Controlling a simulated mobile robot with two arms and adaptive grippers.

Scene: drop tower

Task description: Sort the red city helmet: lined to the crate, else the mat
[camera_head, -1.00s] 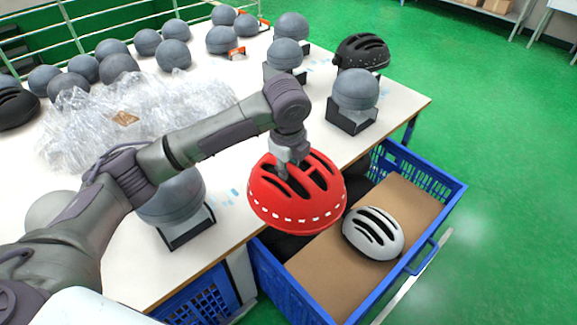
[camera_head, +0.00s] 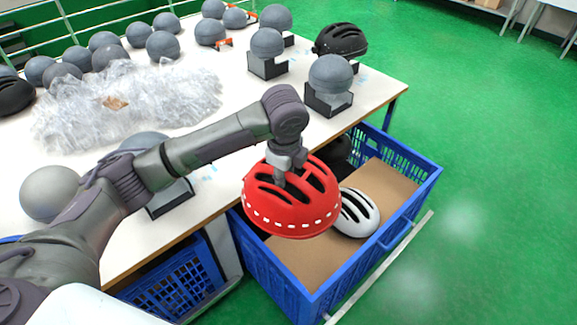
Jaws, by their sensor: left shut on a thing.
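The red helmet (camera_head: 292,209) has dark vent slots and a row of white dashes along its lower edge. My left gripper (camera_head: 287,172) is shut on it at the top vents and holds it upright over the near left part of the blue crate (camera_head: 409,202). Its inside faces down, so I cannot see whether it has a lining. A white helmet (camera_head: 356,213) lies in the crate on a brown cardboard sheet (camera_head: 385,187), partly hidden by the red one. A dark helmet (camera_head: 338,150) shows at the crate's far left end. No mat is identifiable. My right gripper is not in view.
The white table (camera_head: 225,105) beside the crate bears several grey head forms (camera_head: 330,75), some on black stands, clear plastic wrap (camera_head: 130,105) and a black helmet (camera_head: 341,39). Another blue crate (camera_head: 180,280) is under the table. Green floor (camera_head: 480,150) is clear at right.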

